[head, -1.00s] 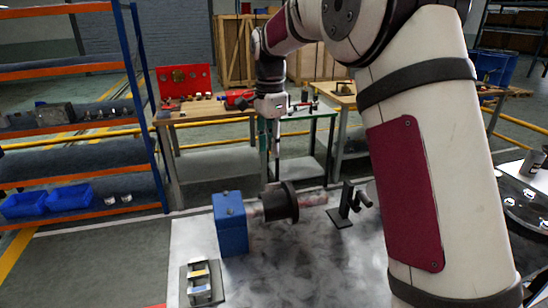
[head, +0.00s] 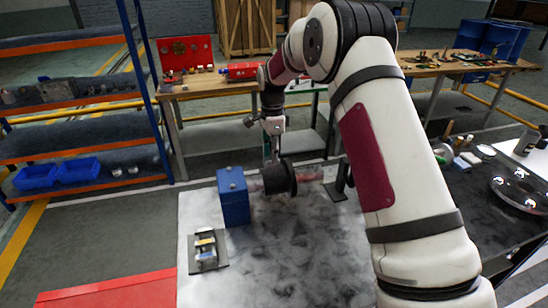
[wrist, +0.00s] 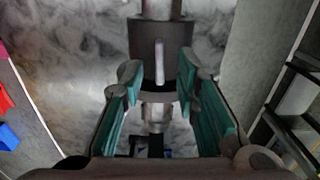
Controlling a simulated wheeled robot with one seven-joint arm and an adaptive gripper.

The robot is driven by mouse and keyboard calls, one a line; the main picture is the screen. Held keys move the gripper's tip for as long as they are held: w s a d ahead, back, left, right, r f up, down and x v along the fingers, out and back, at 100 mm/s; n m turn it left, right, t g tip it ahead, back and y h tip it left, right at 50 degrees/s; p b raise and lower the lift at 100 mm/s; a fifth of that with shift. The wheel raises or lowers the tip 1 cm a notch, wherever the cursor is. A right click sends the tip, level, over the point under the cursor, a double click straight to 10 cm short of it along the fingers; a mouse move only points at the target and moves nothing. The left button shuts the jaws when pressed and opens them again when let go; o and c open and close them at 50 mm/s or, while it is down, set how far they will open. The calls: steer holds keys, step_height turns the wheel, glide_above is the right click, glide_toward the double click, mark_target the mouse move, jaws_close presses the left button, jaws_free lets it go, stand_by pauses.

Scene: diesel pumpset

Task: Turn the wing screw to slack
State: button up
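A black round collar (head: 279,178) sits on a shaft next to a blue block (head: 232,196) on the pale bench top. In the wrist view the dark collar (wrist: 147,40) lies past my fingertips. A narrow pale upright piece (wrist: 160,62), apparently the wing screw seen edge-on, stands against it between the two fingers. My gripper (wrist: 157,72) is open, with teal pads on either side of this piece and gaps visible. In the head view my gripper (head: 271,155) points down just above or behind the collar; its fingertips are hard to make out, and the wing screw is not distinguishable.
A small fixture on a dark plate (head: 207,250) lies at the bench's front left. A black stand (head: 338,183) is right of the collar, beside my arm. A red surface (head: 110,292) is at lower left. A workbench (head: 210,88) and shelves (head: 80,105) stand behind.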

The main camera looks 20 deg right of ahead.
steer(key=shift+f, duration=1.2)
jaws_close()
